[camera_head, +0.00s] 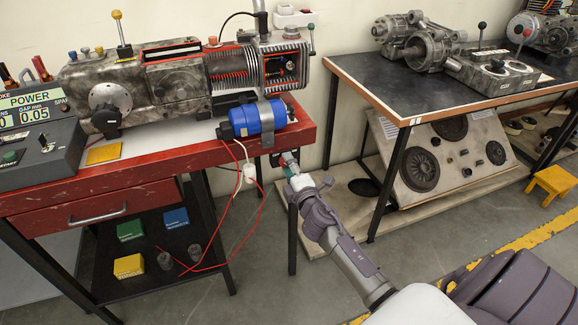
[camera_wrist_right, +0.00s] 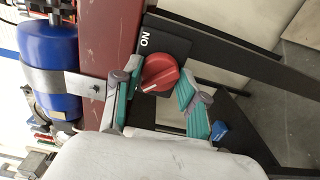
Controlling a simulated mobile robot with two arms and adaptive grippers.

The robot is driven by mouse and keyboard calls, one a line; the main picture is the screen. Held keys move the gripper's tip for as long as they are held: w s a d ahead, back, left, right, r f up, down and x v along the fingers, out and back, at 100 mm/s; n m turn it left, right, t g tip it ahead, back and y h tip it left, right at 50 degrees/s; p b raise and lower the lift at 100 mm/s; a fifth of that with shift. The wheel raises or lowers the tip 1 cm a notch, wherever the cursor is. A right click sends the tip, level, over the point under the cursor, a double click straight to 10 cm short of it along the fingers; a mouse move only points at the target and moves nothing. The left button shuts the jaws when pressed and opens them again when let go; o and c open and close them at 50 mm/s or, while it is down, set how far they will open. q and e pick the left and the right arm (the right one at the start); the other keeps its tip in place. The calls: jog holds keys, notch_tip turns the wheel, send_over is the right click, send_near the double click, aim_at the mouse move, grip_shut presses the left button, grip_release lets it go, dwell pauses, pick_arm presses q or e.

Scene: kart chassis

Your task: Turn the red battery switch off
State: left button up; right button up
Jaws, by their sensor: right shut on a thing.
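The red battery switch (camera_wrist_right: 160,72) is a round red knob on a black plate (camera_wrist_right: 168,42) in the right wrist view. The plate carries white letters that read ON, turned sideways. The knob's raised grip slants from lower left to upper right in that view. My right gripper (camera_wrist_right: 157,86) has a finger on each side of the knob and is shut on it. In the head view my right gripper (camera_head: 288,162) is at the right end of the red workbench, and the switch cannot be made out there. My left gripper is not in view.
A blue cylinder (camera_head: 240,121) in a metal strap is mounted just above my gripper; it also shows in the wrist view (camera_wrist_right: 47,62). Red and white wires (camera_head: 238,185) hang beside the bench (camera_head: 75,202). A second table (camera_head: 355,72) stands to the right, with floor between.

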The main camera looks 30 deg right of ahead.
jog(key=shift+f, duration=0.1)
jog(key=o, duration=1.1)
jog(key=shift+o, duration=0.2)
jog(key=shift+s, duration=0.1)
jog(key=v, duration=1.2)
jog(key=shift+a, duration=0.1)
